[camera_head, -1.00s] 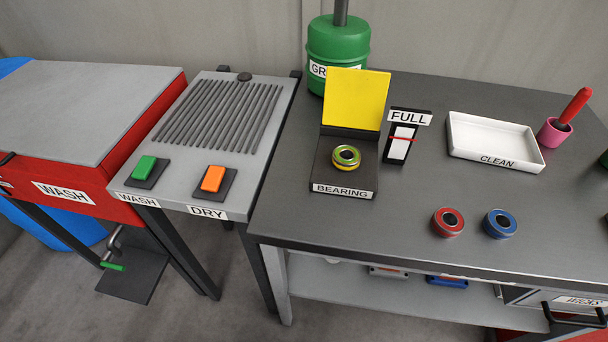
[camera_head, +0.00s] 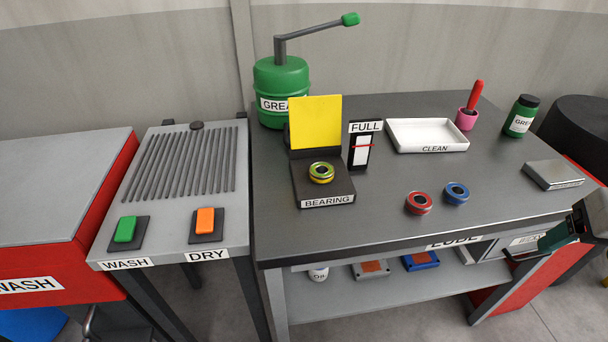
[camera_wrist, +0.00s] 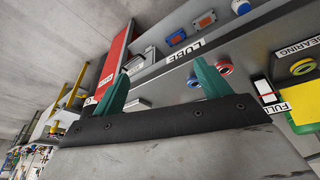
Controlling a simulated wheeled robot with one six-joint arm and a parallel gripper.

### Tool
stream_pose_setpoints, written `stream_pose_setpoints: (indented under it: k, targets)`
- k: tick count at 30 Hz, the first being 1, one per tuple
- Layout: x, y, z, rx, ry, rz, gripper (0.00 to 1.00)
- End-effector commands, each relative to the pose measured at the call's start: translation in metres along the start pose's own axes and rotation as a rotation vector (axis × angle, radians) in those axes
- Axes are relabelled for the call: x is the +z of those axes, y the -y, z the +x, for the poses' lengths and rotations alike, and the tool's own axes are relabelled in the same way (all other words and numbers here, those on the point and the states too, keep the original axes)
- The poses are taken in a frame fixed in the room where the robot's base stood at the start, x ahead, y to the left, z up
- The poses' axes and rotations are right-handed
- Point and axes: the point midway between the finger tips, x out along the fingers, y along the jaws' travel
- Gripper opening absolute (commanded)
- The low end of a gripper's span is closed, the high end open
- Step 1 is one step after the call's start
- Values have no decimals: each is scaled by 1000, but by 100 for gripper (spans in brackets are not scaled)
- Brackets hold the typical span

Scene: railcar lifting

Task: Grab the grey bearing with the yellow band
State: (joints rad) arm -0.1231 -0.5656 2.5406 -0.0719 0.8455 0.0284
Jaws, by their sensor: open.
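The grey bearing with the yellow band (camera_head: 321,172) sits on the black fixture labelled BEARING (camera_head: 324,190), in front of its raised yellow plate (camera_head: 315,122). It also shows at the right of the wrist view (camera_wrist: 303,66). My gripper (camera_head: 556,242) is at the right edge of the head view, by the table's front right, well away from the bearing. In the wrist view its two green fingers (camera_wrist: 160,85) stand wide apart with nothing between them.
A red ring (camera_head: 418,203) and a blue ring (camera_head: 456,194) lie on the table between my gripper and the fixture. A FULL gauge (camera_head: 362,146), a white CLEAN tray (camera_head: 428,134) and a green grease drum (camera_head: 282,90) stand behind. The front table surface is mostly clear.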

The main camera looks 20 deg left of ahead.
Motion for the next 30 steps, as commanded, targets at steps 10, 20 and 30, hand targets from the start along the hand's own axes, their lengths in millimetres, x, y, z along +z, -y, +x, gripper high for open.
stream_pose_setpoints:
  k: [10, 20, 30]
  targets:
    - [-138, 162, 105, -197, -488, -375, 76]
    - [-131, 321, 139, -546, -784, -563, 76]
    - [-134, 360, 152, -618, -830, -580, 76]
